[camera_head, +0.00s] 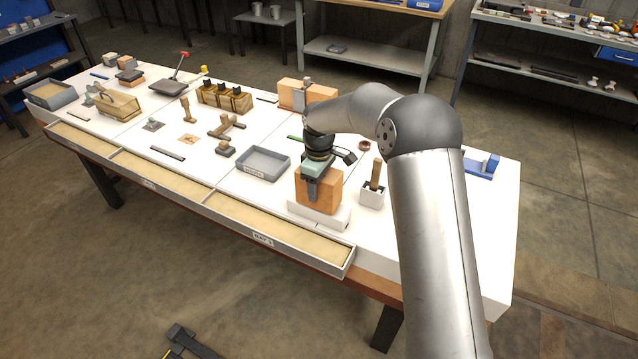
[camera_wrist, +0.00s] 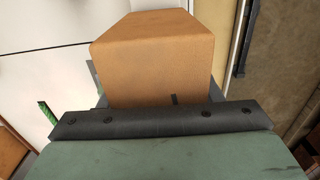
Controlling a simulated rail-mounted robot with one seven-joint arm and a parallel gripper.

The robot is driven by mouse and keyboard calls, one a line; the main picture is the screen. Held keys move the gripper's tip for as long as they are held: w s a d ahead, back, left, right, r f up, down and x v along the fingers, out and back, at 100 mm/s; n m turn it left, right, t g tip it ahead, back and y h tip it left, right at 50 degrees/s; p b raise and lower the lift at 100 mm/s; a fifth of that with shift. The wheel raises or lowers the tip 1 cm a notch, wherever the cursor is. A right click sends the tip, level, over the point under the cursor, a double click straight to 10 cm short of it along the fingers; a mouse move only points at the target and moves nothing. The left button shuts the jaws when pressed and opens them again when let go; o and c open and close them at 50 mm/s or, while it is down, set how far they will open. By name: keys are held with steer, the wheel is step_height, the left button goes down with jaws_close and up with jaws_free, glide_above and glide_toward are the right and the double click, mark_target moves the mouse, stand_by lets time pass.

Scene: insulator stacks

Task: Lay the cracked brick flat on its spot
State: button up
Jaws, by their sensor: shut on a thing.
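My gripper (camera_head: 312,188) is shut on an orange-brown brick (camera_head: 328,192). The brick's broad face is upright in the head view, at or just above a low white block (camera_head: 338,217); I cannot tell whether they touch. The wrist view shows the brick (camera_wrist: 150,62) beyond the dark bar of my gripper, with a small dark mark low on its face. No clear crack shows, so I cannot tell if it is the cracked one. Another orange brick piece (camera_head: 290,93) stands at the table's back behind a clamp-like tool. The brick's spot is not identifiable.
A grey tray (camera_head: 263,165) lies left of the held brick. A white holder (camera_head: 372,196) with a wooden-handled tool stands close on the right. Sand-coloured troughs (camera_head: 230,213) run along the front edge. A blue fixture (camera_head: 484,167) sits at the right end.

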steer(key=o, duration=1.3)
step_height(320, 180, up, 13)
steer(key=s+d+r+m, duration=0.25)
steer(key=s+d, duration=0.25)
steer(key=s, duration=0.3)
steer(key=s+d+r+m, duration=0.1)
steer(key=s+d+m, duration=0.2)
steer(key=s+d, duration=0.35)
steer(key=s+d+f+m, duration=0.2)
steer(key=s+f+m, duration=0.1)
steer(key=s, duration=0.8)
steer(key=s+d+f+m, duration=0.2)
steer(key=s+d+m, duration=0.1)
steer(key=s, duration=0.7)
steer(key=shift+s+d+f+m, duration=0.2)
steer(key=shift+s+f+m, duration=0.2)
steer(key=shift+m, duration=0.25)
